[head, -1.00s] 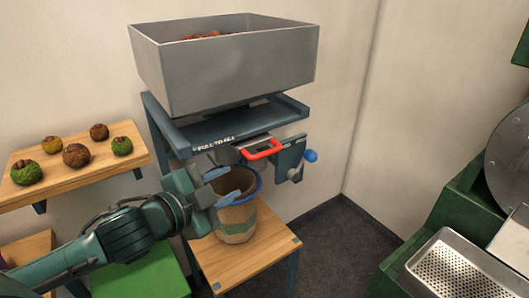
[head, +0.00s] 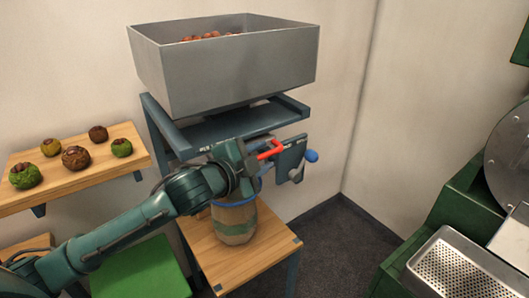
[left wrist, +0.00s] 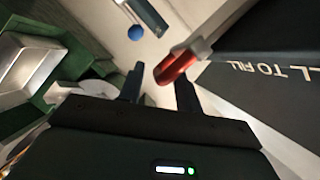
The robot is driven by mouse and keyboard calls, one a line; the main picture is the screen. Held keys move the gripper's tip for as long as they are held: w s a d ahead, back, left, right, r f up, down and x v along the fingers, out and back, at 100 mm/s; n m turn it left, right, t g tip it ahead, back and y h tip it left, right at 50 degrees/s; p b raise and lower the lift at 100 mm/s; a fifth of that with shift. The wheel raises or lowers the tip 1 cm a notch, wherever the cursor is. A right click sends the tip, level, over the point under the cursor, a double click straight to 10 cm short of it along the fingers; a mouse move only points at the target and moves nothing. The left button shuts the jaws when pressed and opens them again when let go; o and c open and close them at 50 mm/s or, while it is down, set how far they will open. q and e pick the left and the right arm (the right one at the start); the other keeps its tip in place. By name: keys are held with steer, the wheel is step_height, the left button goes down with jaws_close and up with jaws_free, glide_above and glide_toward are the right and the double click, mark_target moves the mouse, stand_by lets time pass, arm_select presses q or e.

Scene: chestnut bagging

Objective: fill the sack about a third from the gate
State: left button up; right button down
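The grey hopper (head: 230,75) holds reddish-brown chestnuts (head: 208,36). Under it is the gate's red handle (head: 271,150), which also shows in the left wrist view (left wrist: 176,67). My left gripper (head: 255,160) is above the sack, close to the red handle. In the left wrist view its fingers (left wrist: 161,88) are apart, with the handle's end between or just beyond the tips; contact cannot be told. My right gripper is not in view.
A blue knob (head: 311,155) on a bracket sits right of the handle. The wooden stand top (head: 262,262) is bare in front of the sack. A shelf (head: 130,140) with several round fruits is at left. Green machinery with a perforated tray (head: 460,275) stands at right.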

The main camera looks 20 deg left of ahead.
arm_select(q)
steer(key=shift+x, duration=0.85)
jaws_close()
